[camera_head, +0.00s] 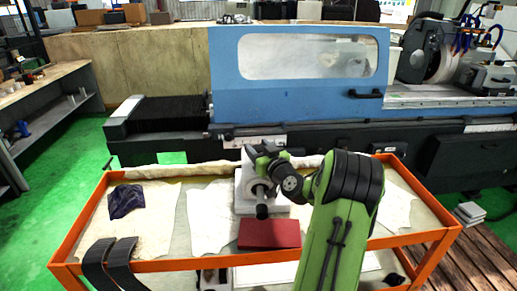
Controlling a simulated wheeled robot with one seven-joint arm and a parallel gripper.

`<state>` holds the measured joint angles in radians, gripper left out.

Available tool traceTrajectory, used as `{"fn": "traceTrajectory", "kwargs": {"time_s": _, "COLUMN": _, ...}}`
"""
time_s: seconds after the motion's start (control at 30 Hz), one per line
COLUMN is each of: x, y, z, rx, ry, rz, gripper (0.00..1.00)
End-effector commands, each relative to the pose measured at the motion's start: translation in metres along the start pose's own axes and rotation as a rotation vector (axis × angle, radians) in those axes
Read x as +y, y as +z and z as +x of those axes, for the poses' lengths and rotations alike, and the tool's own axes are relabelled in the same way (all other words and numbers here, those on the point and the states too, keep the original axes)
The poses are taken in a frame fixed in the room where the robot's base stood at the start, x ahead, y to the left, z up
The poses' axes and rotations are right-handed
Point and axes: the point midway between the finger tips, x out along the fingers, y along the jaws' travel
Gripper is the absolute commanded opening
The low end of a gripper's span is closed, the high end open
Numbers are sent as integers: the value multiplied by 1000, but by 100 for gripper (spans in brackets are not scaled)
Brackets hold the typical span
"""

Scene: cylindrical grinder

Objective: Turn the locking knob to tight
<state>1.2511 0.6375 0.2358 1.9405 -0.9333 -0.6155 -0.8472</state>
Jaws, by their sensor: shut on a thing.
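A light grey device with a round face (257,190) stands on the cart, near the middle of the picture. A dark cylindrical part (262,211) sticks out from its front. I cannot tell which part is the locking knob or how tight it is. My green arm reaches in from the lower right, and my gripper (256,172) is at the upper part of the device. It is shut on a part of the device, likely the knob. The fingertips and the held part are small and partly hidden by my wrist.
The orange-framed cart (190,265) has a raised rim. A red block (269,234) lies just in front of the device. A dark blue cloth (126,201) and black straps (109,262) are at left. The blue grinder (290,105) stands behind.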

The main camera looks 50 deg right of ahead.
Motion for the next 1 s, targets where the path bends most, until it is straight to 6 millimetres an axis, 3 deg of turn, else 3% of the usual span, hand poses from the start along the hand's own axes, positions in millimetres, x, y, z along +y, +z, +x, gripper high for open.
{"fn": "traceTrajectory", "kwargs": {"time_s": 0.4, "x": 3, "y": -4, "z": 2, "rx": -15, "ry": 291, "rz": 16, "gripper": 21}}
{"fn": "traceTrajectory", "kwargs": {"time_s": 1.0, "x": 2, "y": -2, "z": -1, "rx": -9, "ry": 406, "rz": -1, "gripper": 21}}
